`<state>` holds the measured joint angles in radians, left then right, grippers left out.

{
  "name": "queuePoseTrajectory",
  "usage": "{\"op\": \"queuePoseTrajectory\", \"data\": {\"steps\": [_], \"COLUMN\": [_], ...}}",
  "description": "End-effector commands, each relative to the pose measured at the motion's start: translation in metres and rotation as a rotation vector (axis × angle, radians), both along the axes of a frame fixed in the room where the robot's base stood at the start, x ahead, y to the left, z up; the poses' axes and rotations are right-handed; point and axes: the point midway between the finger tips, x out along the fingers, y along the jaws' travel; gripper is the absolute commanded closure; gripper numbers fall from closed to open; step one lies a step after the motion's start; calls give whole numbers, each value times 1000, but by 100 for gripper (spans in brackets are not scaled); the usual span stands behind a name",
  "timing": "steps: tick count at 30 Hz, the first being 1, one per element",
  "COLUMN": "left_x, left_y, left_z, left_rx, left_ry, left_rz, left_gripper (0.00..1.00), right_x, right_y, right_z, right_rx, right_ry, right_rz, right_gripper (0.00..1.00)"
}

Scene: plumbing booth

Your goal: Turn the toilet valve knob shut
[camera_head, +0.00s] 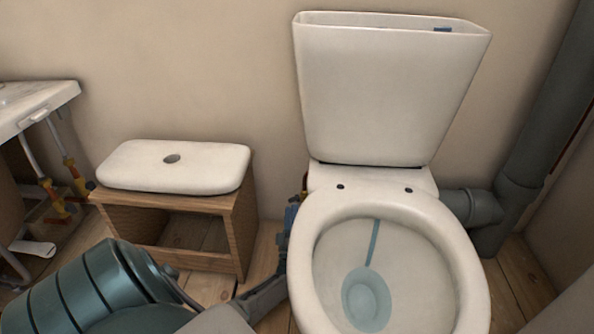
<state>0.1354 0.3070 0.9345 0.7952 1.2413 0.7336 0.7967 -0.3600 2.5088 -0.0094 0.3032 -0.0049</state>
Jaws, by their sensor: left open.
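The white toilet (395,210) stands at the right with its seat ring facing up. A small brassy valve fitting (304,187) shows in a narrow gap at the left side of the toilet, below the tank. Its knob is not clearly visible; the toilet and my gripper crowd the gap. My left gripper (286,236), dark with bluish parts, reaches up into this gap between the wooden stool and the bowl, just below the fitting. It is open. I cannot tell whether it touches the knob. My right gripper is not in view.
The open tank (392,95) is above the bowl. Its white lid (174,165) lies on a wooden stool (243,222) close to my left arm. A sink (35,105) with coloured pipe valves is at far left, a grey drain pipe (520,160) at right.

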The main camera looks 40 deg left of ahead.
Motion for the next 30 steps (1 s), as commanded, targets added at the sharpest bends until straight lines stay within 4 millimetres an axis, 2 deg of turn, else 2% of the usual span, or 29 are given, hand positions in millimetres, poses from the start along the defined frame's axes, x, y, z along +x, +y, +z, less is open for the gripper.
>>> {"op": "queuePoseTrajectory", "data": {"steps": [4,15,27,28,30], "left_x": [6,37,44,44,44], "left_y": [5,34,40,40,40], "left_z": [2,35,44,43,43], "left_rx": [-2,0,0,0,0], "left_ry": [1,2,4,4,4], "left_rz": [3,2,2,2,2], "left_gripper": [40,40,40,42,56], "right_x": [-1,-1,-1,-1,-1], "right_y": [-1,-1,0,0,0], "right_z": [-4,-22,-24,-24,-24], "right_rx": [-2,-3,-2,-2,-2], "right_ry": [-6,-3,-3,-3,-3], "right_rz": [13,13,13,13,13], "right_gripper": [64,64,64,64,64]}}
